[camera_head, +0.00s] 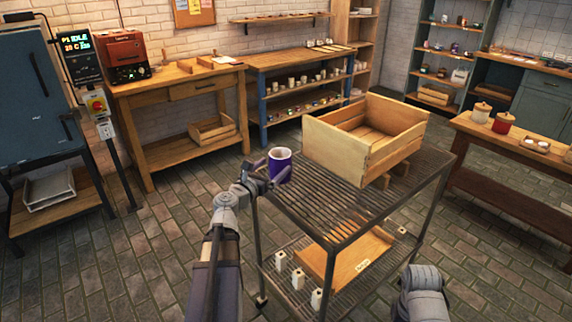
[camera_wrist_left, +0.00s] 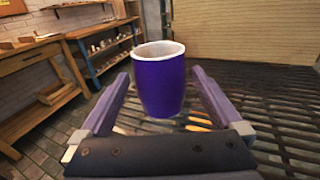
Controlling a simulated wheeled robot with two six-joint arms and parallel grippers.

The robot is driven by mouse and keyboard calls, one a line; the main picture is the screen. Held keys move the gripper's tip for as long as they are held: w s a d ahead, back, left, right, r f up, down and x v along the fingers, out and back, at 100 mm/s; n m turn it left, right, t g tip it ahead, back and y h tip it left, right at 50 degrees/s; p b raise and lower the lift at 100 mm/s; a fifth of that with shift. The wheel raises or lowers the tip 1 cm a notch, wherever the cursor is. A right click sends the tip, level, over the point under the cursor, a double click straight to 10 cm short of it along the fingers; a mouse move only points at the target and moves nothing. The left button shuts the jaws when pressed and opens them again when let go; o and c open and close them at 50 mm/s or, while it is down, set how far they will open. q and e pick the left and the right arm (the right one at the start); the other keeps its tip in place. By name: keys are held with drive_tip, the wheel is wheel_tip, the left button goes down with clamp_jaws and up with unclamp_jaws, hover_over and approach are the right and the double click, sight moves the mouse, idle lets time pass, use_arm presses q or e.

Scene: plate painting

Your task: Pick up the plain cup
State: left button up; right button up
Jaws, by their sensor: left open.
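A plain purple cup (camera_head: 281,166) with a white inside stands upright at the left corner of the metal rack cart's top shelf (camera_head: 318,205). No pattern shows on its visible side. My left gripper (camera_head: 266,172) is at the cup from the left, at about the cup's height. In the left wrist view the cup (camera_wrist_left: 160,84) stands between the two open purple fingers (camera_wrist_left: 160,76), with a gap visible on each side. My right gripper is out of view; only a grey part of my right arm shows at the bottom right.
The lower shelf holds a wooden board (camera_head: 345,262) and several small white pieces (camera_head: 298,278). A workbench (camera_head: 180,95) and blue-legged shelf table (camera_head: 300,65) stand behind; a table with jars (camera_head: 525,160) is right.

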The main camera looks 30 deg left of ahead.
sight(285, 155)
use_arm(q)
drive_tip(key=shift+w, duration=0.3)
drive_tip(key=shift+w+f, duration=0.2)
drive_tip(key=shift+w, duration=3.75)
drive_tip(key=shift+s, duration=0.1)
drive_tip(key=c, duration=1.3)
drive_tip(key=shift+r, duration=0.1)
wheel_tip(285, 155, up, 10)
drive_tip(key=p, duration=1)
